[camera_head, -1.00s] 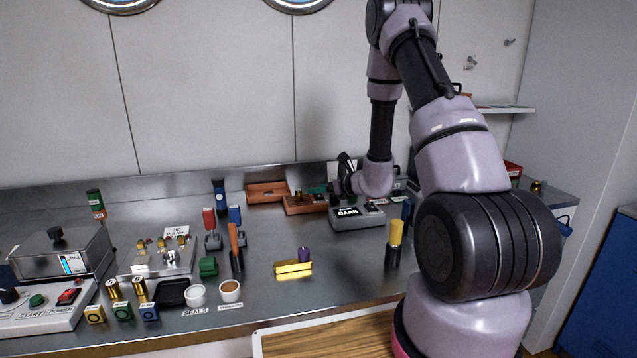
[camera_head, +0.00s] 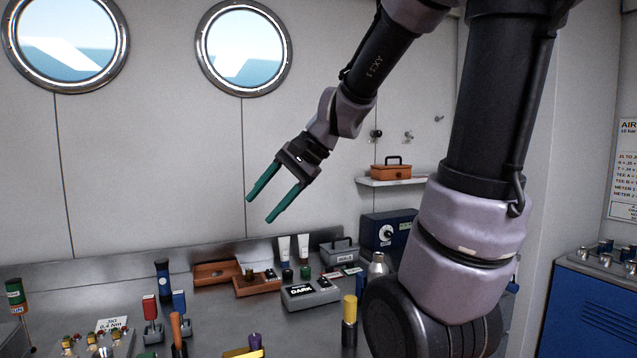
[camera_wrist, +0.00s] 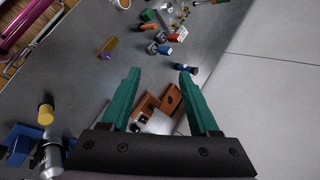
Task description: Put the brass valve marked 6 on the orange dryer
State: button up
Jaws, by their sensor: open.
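My gripper (camera_head: 260,208) is open and empty, raised in front of the back wall above the bench. Its two green fingers also show in the wrist view (camera_wrist: 160,72), with nothing between them. No 6 is readable on any valve. No orange dryer can be identified for sure. An orange box with a dark handle (camera_head: 391,172) sits on the wall shelf.
A grey DARK box (camera_head: 310,294), white tubes (camera_head: 303,249), a metal bottle (camera_head: 377,267) and a yellow-topped cylinder (camera_head: 349,309) stand on the bench. A blue box with a dial (camera_head: 388,231) is behind. Several metal fittings top the blue cabinet (camera_head: 590,300).

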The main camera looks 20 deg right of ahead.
jog(key=s+d+r+n+t+h, duration=0.3)
jog(key=s+d+r+n+h, duration=0.1)
jog(key=s+d, duration=0.3)
jog(key=shift+s+d+r+n+h, duration=0.2)
jog(key=shift+s+d+n+h, duration=0.2)
jog(key=shift+d+h, duration=0.15)
